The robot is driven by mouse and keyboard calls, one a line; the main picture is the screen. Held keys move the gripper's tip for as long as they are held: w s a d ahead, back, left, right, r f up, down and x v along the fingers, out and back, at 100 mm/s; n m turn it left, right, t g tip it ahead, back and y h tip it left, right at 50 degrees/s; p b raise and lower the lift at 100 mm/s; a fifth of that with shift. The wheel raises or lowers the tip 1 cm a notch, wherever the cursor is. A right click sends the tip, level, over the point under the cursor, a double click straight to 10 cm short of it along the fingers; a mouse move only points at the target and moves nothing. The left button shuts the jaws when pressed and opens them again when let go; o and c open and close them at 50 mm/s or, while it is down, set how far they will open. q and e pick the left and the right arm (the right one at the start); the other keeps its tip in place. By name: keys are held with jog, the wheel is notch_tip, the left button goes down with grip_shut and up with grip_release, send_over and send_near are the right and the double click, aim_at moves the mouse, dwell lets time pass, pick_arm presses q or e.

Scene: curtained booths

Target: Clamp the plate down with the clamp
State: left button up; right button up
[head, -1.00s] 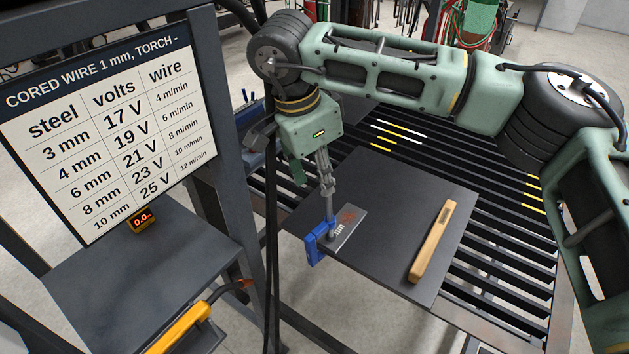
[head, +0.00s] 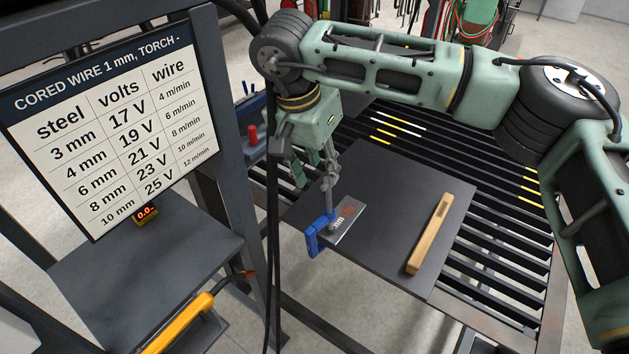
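The blue clamp (head: 312,238) sits around the board's edge at the plate's left end. Its grey spindle stands upright, with its foot over the plate; I cannot tell how tightly it presses. My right gripper (head: 306,172) hangs by the top of the spindle. Its two green fingers show apart, left of the spindle, with nothing visible between them. My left gripper is not in view.
The dark board (head: 385,215) rests on a black slatted table (head: 490,235); a wooden bar (head: 432,235) lies on its right. A settings sign (head: 110,125) and dark post stand left, with a hanging black cable (head: 273,230). An orange-handled tool (head: 183,322) is at lower left.

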jog(key=shift+w+d, duration=0.4)
jog(key=shift+w, duration=0.05)
jog(key=shift+b+x, duration=1.15)
jog(key=shift+x, duration=0.35)
jog(key=shift+c, duration=0.3)
grip_shut()
